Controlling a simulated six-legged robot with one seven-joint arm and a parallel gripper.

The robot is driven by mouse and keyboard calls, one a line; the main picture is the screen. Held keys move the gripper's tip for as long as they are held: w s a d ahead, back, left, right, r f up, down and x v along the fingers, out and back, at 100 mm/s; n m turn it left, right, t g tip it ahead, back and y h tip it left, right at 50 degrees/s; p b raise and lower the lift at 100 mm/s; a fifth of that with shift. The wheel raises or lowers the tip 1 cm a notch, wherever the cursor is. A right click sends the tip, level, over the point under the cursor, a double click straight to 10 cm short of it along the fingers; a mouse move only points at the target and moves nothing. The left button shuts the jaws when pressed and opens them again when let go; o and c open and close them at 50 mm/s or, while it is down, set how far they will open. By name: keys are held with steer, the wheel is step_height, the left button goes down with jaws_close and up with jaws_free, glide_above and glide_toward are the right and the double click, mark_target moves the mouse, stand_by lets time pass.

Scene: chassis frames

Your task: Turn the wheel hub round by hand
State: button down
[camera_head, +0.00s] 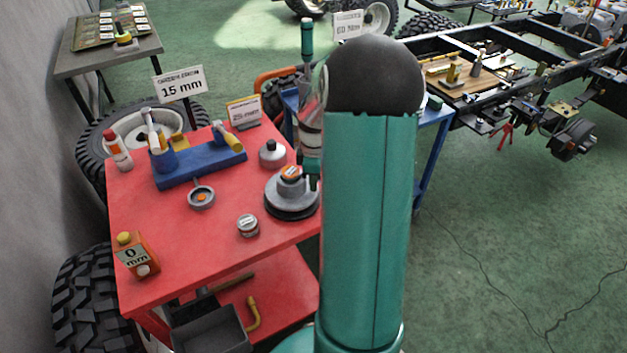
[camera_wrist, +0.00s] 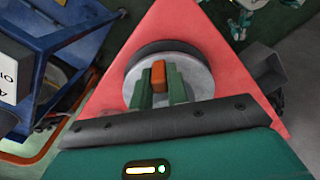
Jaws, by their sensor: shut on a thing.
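The wheel hub (camera_head: 290,205) is a grey stepped disc with a dark rim and a raised middle with an orange mark. It sits at the right edge of the red table in the head view. In the wrist view the hub (camera_wrist: 200,82) lies straight ahead. My gripper (camera_wrist: 160,82) has its two green fingers on either side of the orange-marked middle, shut on it. In the head view my gripper (camera_head: 313,178) reaches the hub from the right, mostly hidden by my arm.
The red table (camera_head: 180,270) also holds a blue tool rack (camera_head: 200,170), a grey ring part (camera_head: 201,196), a small round tin (camera_head: 248,225), a knob-topped grey part (camera_head: 271,153), an orange box (camera_head: 135,255) and a spray can (camera_head: 117,150). A blue stand is behind my arm.

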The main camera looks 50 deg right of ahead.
steer(key=shift+w+d+n, duration=0.1)
steer(key=shift+w+n, duration=0.1)
steer(key=shift+n, duration=0.1)
stand_by(0.4)
steer(key=c, duration=1.4)
jaws_free()
steer(key=shift+o, duration=0.2)
steer(key=shift+r, duration=0.1)
step_height(320, 180, up, 14)
steer(key=shift+f, duration=0.2)
